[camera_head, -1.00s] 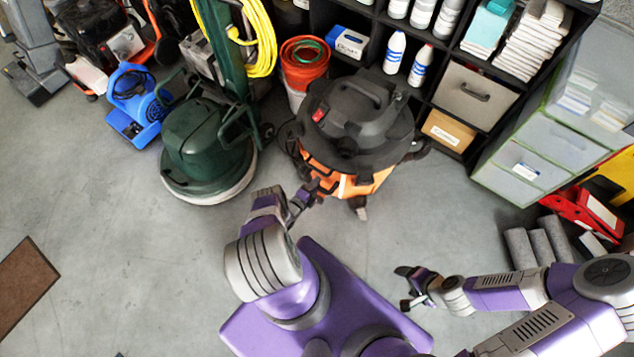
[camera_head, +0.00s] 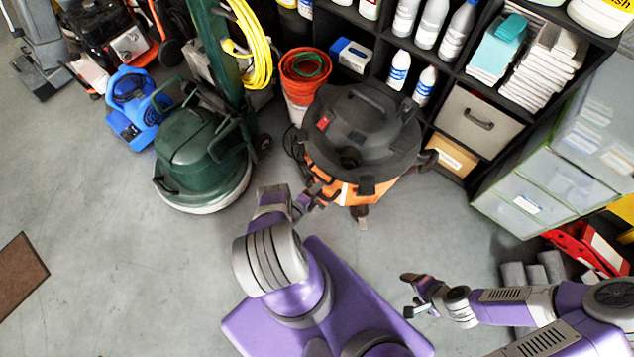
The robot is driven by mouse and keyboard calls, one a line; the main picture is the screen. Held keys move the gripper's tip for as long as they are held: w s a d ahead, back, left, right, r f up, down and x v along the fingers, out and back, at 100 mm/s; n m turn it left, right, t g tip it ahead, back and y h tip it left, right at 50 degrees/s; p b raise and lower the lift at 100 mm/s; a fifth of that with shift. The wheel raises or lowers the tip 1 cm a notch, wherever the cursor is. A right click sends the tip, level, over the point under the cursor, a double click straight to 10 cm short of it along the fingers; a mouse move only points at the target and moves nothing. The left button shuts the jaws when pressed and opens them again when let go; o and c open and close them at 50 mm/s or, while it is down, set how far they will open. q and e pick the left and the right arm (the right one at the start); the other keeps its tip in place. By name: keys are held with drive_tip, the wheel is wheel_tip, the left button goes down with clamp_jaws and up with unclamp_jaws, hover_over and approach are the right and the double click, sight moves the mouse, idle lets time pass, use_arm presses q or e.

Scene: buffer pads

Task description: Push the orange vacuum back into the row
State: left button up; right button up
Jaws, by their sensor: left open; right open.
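The orange vacuum (camera_head: 362,140) has a dark grey lid and an orange lower body. It stands upright on the floor in front of the black shelf, to the right of the green floor machine. My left gripper (camera_head: 308,200) is at the front left of the vacuum's orange body, close against it; I cannot tell whether it touches. It is open, and its fingers are partly hidden by my wrist. My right gripper (camera_head: 408,294) is open and empty above bare floor, to the right of my purple base and well apart from the vacuum.
The green floor machine (camera_head: 200,150) and a blue blower (camera_head: 134,105) stand left of the vacuum. Orange buckets (camera_head: 303,75) stand behind it. The black shelf (camera_head: 460,75) and clear drawers (camera_head: 545,180) close off the back right. Floor at the left and front is free.

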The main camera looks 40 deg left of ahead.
use_arm(q)
drive_tip(key=shift+s+f, duration=0.1)
drive_tip(key=shift+s, duration=0.05)
drive_tip(key=p+v, duration=0.2)
drive_tip(key=v, duration=0.5)
drive_tip(key=shift+s+d, duration=0.1)
drive_tip(key=shift+s, duration=0.1)
idle(0.4)
